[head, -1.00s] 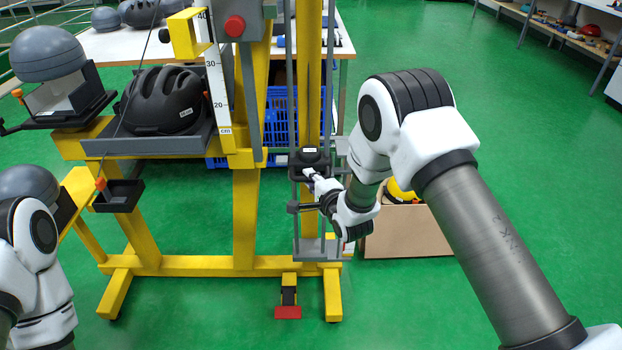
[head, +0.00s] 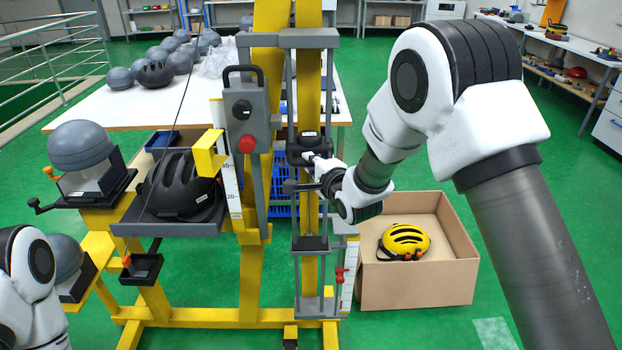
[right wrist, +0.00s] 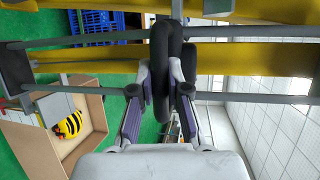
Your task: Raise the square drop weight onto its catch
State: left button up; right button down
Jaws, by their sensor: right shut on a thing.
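The drop weight (head: 310,148) is a black block with a white label, between the upright guide rods of the yellow tower. My right gripper (head: 318,165) comes to it from the right and is shut on its black handle, which shows as a dark loop (right wrist: 163,70) between the fingers in the right wrist view. The weight hangs partway up the rods, well below the grey crosshead (head: 310,38). A dark carriage (head: 310,243) sits lower on the rods. I cannot make out the catch. My left gripper is out of view; only my left arm shows at the lower left.
A grey post with a red knob (head: 247,145) and a ruler stand left of the rods. A black helmet (head: 182,188) rests on a shelf at left. A cardboard box (head: 418,285) with a yellow helmet (head: 404,240) stands at right. A white table (head: 120,112) is behind.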

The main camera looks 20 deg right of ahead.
notch_tip(320, 180, up, 9)
jog(key=p, duration=0.3)
jog(key=shift+w, duration=0.1)
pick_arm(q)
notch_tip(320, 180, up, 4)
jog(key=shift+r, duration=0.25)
pick_arm(e)
jog(key=c, duration=1.1)
grip_release()
jog(key=shift+f, duration=0.1)
jog(key=shift+c, duration=0.2)
jog(key=shift+f, duration=0.1)
jog(key=shift+s, duration=0.2)
jog(key=v, duration=1.1)
jog(key=shift+s, duration=0.35)
